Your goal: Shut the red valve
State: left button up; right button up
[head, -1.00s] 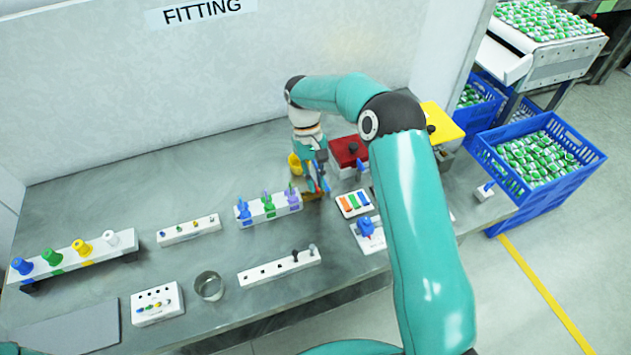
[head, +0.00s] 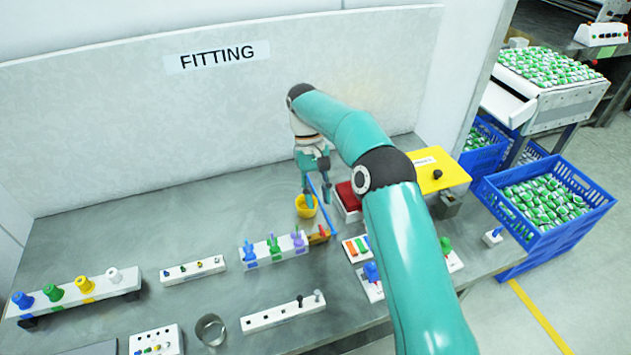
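I cannot pick out a red valve for certain. A small orange-red piece (head: 320,234) lies on the bench by a thin blue rod (head: 328,212). A red block (head: 347,195) stands right of it, partly covered by my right arm. My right gripper (head: 317,198) points down near the yellow cup (head: 306,208) and the blue rod, its fingers apart. I see nothing held between them. My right forearm hides part of the bench to the right. My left gripper is out of view.
A rack with blue, green and purple pieces (head: 275,250) stands left of the orange-red piece. A colour-striped plate (head: 355,247) and a blue knob (head: 371,272) lie right. A yellow-topped box (head: 437,170) is beyond my arm. The bench's middle back is clear.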

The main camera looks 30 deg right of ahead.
jog(key=shift+v, duration=1.85)
